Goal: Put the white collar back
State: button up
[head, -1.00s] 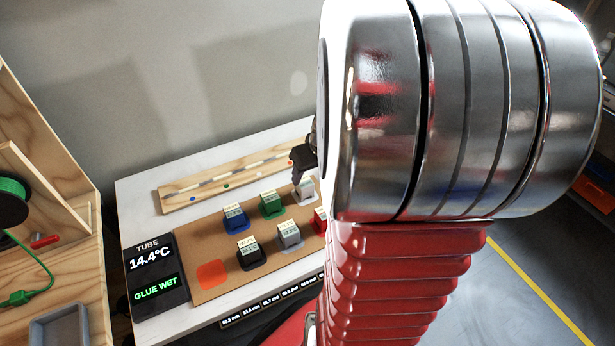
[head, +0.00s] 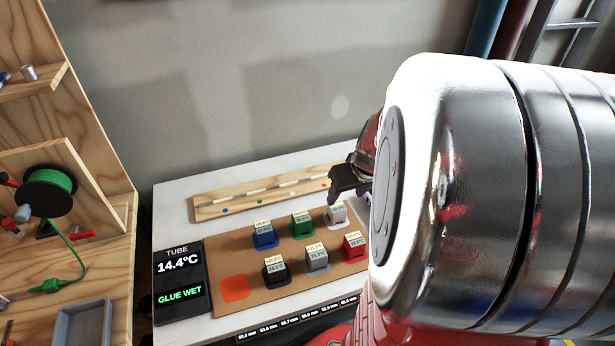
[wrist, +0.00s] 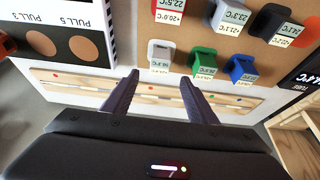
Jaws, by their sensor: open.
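The white collar (head: 338,215), a small pale labelled block, sits at the back right of the brown mat (head: 222,255). In the wrist view the white collar (wrist: 161,53) lies just beyond the fingertips, roughly in line with the gap between them. My gripper (head: 340,188) is above and behind it in the head view. In the wrist view my gripper (wrist: 160,78) is open, with nothing between its dark fingers. The tube (head: 265,190), a thin banded rod, lies along the wooden board (head: 215,210).
Green (head: 302,225), blue (head: 264,236), black (head: 275,270), grey (head: 316,259) and red (head: 354,246) labelled blocks stand close by on the mat. An orange patch (head: 235,288) is bare. A display (head: 181,275) reads 14.4°C, GLUE WET. A wooden shelf stands at left.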

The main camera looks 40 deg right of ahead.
jog(key=s+a+r+n, duration=0.1)
jog(key=a+r, duration=0.3)
jog(key=a, duration=0.4)
jog(key=s+a+r+n+t, duration=0.1)
jog(key=s+a+r, duration=0.2)
jog(key=a, duration=0.6)
jog(key=s+a+r+n+y, duration=0.1)
jog(key=s+a+r, duration=0.1)
jog(key=a+r, duration=0.3)
jog(key=a, duration=0.4)
jog(key=shift+a+r, duration=0.15)
